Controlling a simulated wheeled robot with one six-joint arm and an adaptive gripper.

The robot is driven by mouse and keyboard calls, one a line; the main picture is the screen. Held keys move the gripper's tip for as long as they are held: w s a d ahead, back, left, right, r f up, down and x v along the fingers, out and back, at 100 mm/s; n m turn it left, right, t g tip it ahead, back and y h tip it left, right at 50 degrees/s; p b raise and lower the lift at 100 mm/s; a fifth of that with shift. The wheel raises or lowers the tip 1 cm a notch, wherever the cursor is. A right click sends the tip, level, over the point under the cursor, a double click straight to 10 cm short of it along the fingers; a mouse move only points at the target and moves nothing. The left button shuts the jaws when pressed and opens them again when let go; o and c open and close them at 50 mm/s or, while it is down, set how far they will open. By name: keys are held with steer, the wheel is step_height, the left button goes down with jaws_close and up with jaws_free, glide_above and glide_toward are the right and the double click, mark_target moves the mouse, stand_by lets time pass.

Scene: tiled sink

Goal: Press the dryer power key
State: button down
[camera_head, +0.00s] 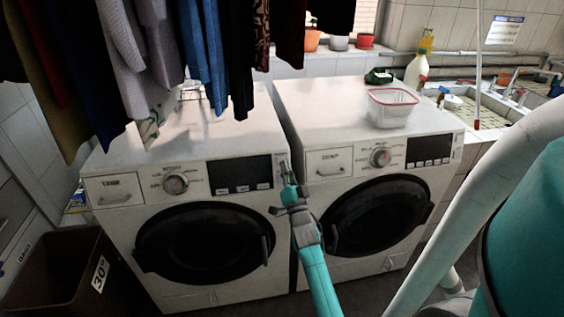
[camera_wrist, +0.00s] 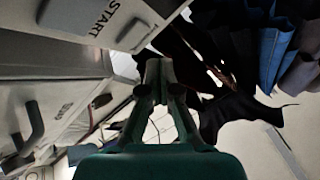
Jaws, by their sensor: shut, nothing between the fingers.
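Two white front-loading machines stand side by side. The left machine (camera_head: 140,212), its drawer marked TANK, has a knob (camera_head: 176,183), a dark display (camera_head: 240,175) and a narrow key strip at its right end, partly covered by my fingertips. The right machine (camera_head: 300,110) has a similar panel with a key strip (camera_head: 456,148) at its right end. No key marking is legible in the head view. My gripper (camera_head: 286,170) is shut and empty, at the left machine's right panel edge; contact cannot be told. In the wrist view, my gripper (camera_wrist: 160,72) points past a panel marked START (camera_wrist: 102,17).
Clothes (camera_head: 215,50) hang over the left machine. A clear container with a red rim (camera_head: 392,96) sits on the right machine. A brown bin (camera_head: 60,270) stands at the lower left. A sink (camera_head: 490,105) is at the right. Floor in front is mostly hidden.

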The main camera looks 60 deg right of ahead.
steer(key=s+a, duration=0.1)
steer(key=s+a+r, duration=0.1)
steer(key=shift+s+a+r, duration=0.15)
steer(key=shift+s+a, duration=0.05)
steer(key=shift+a, duration=0.2)
stand_by(0.5)
steer(key=s+a+f+n+y, duration=0.3)
steer(key=a+f, duration=0.1)
steer(key=a, duration=0.5)
steer(key=s+a+f+n+t+y, duration=0.1)
steer(key=s+a+f+n+y, duration=0.2)
steer(key=a, duration=0.7)
steer(key=s+a+f+n+y, duration=0.25)
steer(key=a+f, duration=0.25)
steer(key=a, duration=0.4)
steer(key=s+a+r+n+g+y, duration=0.1)
steer(key=s+a+n+y, duration=0.3)
steer(key=s+a, duration=0.3)
steer(key=s+a+r+n+g+y, duration=0.1)
steer(key=s+a+n+y, duration=0.3)
steer(key=s, duration=0.9)
steer(key=a+r, duration=0.1)
steer(key=a, duration=0.2)
steer(key=shift+a+r+g, duration=0.2)
steer(key=shift+a+g, duration=0.05)
steer(key=shift+g, duration=0.15)
